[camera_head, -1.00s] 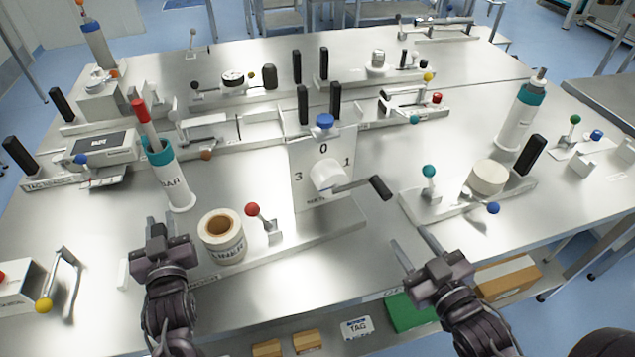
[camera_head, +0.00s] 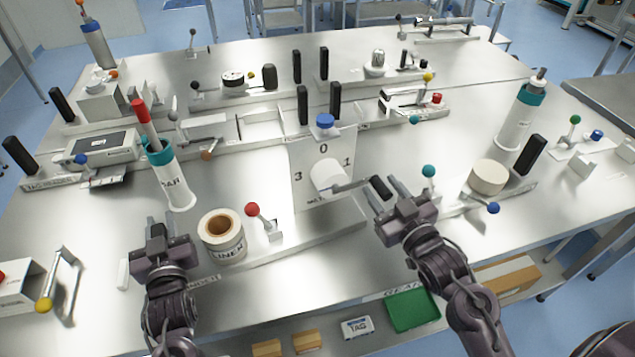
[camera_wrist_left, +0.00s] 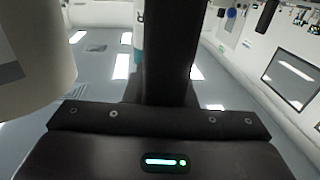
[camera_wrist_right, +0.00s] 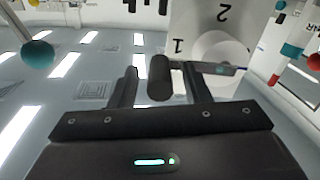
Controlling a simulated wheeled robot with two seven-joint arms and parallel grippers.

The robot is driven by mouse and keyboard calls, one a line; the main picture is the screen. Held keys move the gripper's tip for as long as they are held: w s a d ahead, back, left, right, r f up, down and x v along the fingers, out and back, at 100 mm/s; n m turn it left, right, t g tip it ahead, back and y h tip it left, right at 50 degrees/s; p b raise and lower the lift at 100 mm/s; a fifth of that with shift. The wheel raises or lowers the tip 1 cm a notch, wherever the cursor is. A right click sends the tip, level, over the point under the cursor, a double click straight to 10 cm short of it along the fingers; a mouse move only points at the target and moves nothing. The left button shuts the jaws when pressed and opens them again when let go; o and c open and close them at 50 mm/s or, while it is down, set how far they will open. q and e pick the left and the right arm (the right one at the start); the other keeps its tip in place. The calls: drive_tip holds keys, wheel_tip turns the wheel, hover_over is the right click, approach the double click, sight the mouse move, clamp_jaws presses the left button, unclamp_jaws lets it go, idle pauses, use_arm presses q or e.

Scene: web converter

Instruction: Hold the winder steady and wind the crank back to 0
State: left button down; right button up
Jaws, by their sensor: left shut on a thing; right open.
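The winder has a white upright plate (camera_head: 308,160) marked 0 at the top, 1 at the right and 3 at the left. A white hub (camera_head: 328,177) stands out from it. Its crank arm (camera_head: 352,186) points right, on the 1 side, and ends in a black handle (camera_head: 380,187). My right gripper (camera_head: 387,191) is open; in the right wrist view the black handle (camera_wrist_right: 159,77) sits between its fingers, with a gap on each side. My left gripper (camera_head: 160,228) is shut on a black upright post (camera_wrist_left: 168,50) at the left of the winder; the fingers mostly hide it in the head view.
A linen roll (camera_head: 222,238) and a red-knobbed lever (camera_head: 253,210) stand between my grippers. A teal-capped tube (camera_head: 172,180) stands behind my left gripper. A teal-knobbed lever (camera_head: 428,171) and white roll (camera_head: 488,177) stand right of my right gripper.

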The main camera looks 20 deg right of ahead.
drive_tip(key=shift+w, duration=0.35)
clamp_jaws()
idle(0.3)
